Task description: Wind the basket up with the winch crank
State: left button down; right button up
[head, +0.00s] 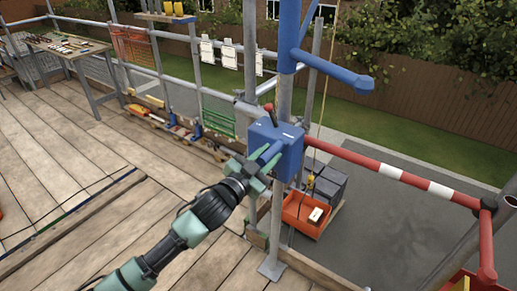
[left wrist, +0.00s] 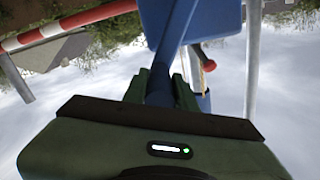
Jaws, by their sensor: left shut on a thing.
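The blue winch (head: 287,152) is fixed to a scaffold post by the edge of the deck. My left gripper (head: 262,168) is shut on the blue crank handle (head: 270,153) at the winch's front left. In the left wrist view, the blue crank bar (left wrist: 170,65) runs down between the gripper's fingers. The orange-red basket (head: 293,211) is low down beyond the deck edge, with a pale item in it. A yellow hook (head: 311,183) and rope (head: 324,85) are above it. My right gripper is not in view.
A red-knobbed lever (head: 268,107) sticks up from the winch, also seen in the left wrist view (left wrist: 208,65). A red-and-white barrier bar (head: 395,174) extends right. Dark grey blocks (head: 328,183) are beside the basket.

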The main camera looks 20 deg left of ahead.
pick_arm(q)
jog(key=s+d+f+m+b, duration=0.1)
jog(key=d+f+m+b, duration=0.2)
jog(key=f+m, duration=0.3)
jog(key=s+d+f+m+b, duration=0.1)
jog(key=d+f+m+b, duration=0.25)
jog(key=f+m, duration=0.25)
jog(key=w+a+f+m+b, duration=0.3)
jog(key=a+f+m+b, duration=0.7)
jog(key=m, duration=0.5)
jog(key=shift+w+a+f, duration=0.25)
jog(key=shift+a+f, duration=0.2)
jog(key=shift+f, duration=0.4)
jog(key=c, duration=1.1)
grip_release()
jog(key=shift+w+a, duration=0.1)
jog(key=shift+r, duration=0.1)
